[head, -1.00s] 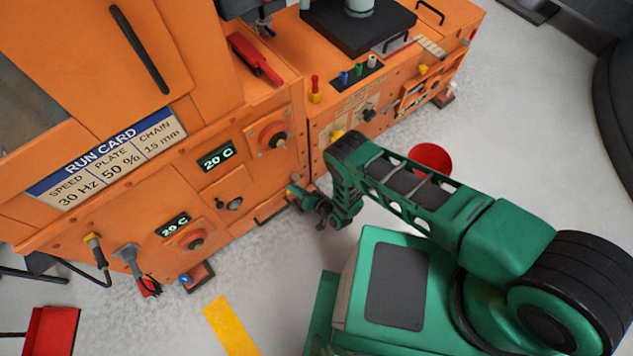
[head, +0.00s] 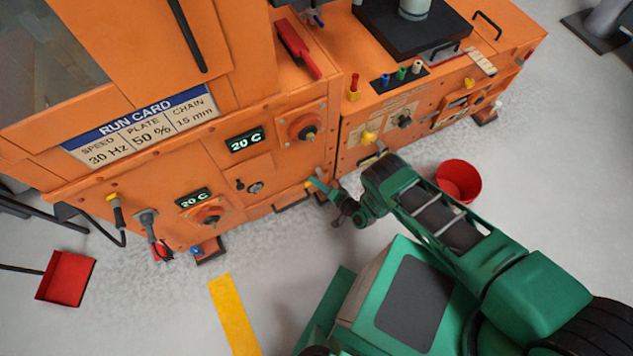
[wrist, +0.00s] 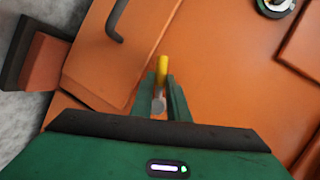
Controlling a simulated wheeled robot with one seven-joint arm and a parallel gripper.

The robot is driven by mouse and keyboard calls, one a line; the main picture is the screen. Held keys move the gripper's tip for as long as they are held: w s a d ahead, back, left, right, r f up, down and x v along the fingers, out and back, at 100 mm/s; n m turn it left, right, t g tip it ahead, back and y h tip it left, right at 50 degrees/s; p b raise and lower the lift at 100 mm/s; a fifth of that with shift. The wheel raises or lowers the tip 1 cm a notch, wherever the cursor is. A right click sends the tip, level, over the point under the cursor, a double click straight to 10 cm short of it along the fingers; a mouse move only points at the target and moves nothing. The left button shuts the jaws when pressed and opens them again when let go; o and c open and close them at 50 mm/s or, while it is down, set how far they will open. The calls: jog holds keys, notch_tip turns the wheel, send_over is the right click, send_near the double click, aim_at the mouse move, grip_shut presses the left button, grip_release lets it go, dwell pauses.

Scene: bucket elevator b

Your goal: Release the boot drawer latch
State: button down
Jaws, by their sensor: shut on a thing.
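The boot drawer latch shows as a small yellow-tipped lever (wrist: 162,64) on the orange machine in the wrist view, with a grey round end lower between the fingers. My gripper (wrist: 163,88) has its two green fingers closed around it. In the head view my gripper (head: 318,186) is at the low front of the machine, left of the gap between its two sections. The fingers and wrist partly hide the latch there. A panel with a dark bar handle (wrist: 116,22), likely the drawer front, lies left of the latch in the wrist view.
A red bucket (head: 458,180) stands on the floor right of my arm. A red tray (head: 66,278) lies at the left. A machine foot (wrist: 45,60) is near my gripper. Rotary knobs (head: 306,128) stick out above. Floor in front is mostly clear, with a yellow strip (head: 234,315).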

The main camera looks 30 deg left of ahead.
jog(key=shift+w+r, duration=0.2)
jog(key=shift+w, duration=0.25)
jog(key=c, duration=1.9)
grip_release()
jog(key=shift+o, duration=0.9)
jog(key=shift+s+f, duration=0.1)
jog(key=shift+s, duration=0.1)
